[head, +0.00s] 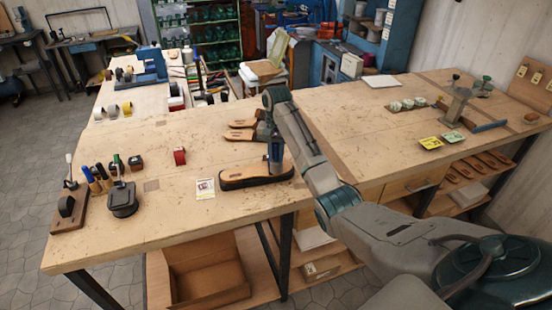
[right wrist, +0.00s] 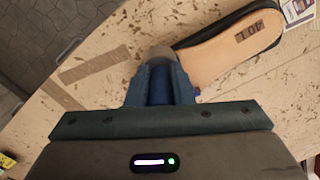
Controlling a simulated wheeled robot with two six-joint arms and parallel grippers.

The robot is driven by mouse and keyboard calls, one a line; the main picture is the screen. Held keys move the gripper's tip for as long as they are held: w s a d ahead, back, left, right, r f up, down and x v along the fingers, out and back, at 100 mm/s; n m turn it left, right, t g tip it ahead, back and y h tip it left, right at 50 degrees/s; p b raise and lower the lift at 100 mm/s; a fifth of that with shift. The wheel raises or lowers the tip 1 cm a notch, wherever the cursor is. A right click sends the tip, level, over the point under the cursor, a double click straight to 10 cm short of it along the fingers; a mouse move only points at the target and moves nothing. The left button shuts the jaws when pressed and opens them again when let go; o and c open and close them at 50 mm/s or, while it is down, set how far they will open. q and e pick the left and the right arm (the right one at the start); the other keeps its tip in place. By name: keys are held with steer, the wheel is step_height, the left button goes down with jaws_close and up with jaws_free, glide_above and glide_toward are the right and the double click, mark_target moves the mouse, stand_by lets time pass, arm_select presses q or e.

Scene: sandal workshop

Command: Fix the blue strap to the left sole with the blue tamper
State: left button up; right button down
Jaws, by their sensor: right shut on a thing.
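My right gripper (head: 276,145) points down over the right end of the black-edged tan sole (head: 245,174) near the table's front edge. In the right wrist view the gripper (right wrist: 160,88) is shut on the blue tamper (right wrist: 160,72), whose blue body and grey end show between the fingers. The sole (right wrist: 225,50) lies beside the tamper there, with a dark stamped mark on it. I cannot tell whether the tamper touches the sole. I cannot make out a blue strap. My left gripper is not in view.
Handled tools and a black press-like device (head: 122,199) stand at the left end.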

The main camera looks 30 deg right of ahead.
steer(key=shift+s+a+r, duration=0.1)
steer(key=shift+f, duration=0.35)
step_height(320, 180, down, 2)
steer(key=shift+f, duration=0.15)
steer(key=shift+r, duration=1.5)
